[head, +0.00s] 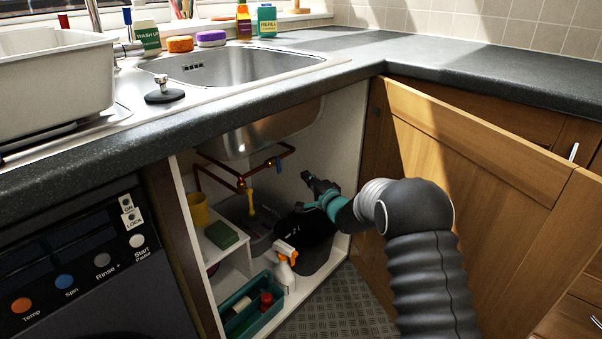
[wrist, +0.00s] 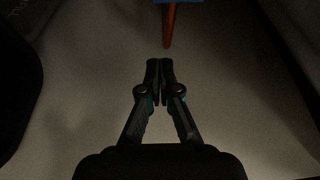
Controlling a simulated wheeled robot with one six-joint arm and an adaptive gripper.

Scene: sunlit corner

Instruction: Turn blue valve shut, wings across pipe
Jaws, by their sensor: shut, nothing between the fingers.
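The blue valve (head: 278,165) sits on the right end of a copper pipe (head: 262,173) under the sink, inside the open cupboard. It is small in the head view, and I cannot tell for sure how its wings lie to the pipe. In the wrist view only a sliver of the blue valve (wrist: 180,2) shows at the top edge, above a copper pipe (wrist: 169,26). My gripper (head: 306,178) is to the right of the valve, apart from it. In the wrist view my gripper (wrist: 160,62) is shut and empty, its tips just short of the pipe.
A yellow valve (head: 250,194) hangs to the left on the same pipework. A spray bottle (head: 285,266), a teal caddy (head: 238,316) and a dark bin (head: 308,240) stand below. The steel sink bowl (head: 262,128) is overhead; the cupboard door (head: 465,165) stands open at the right.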

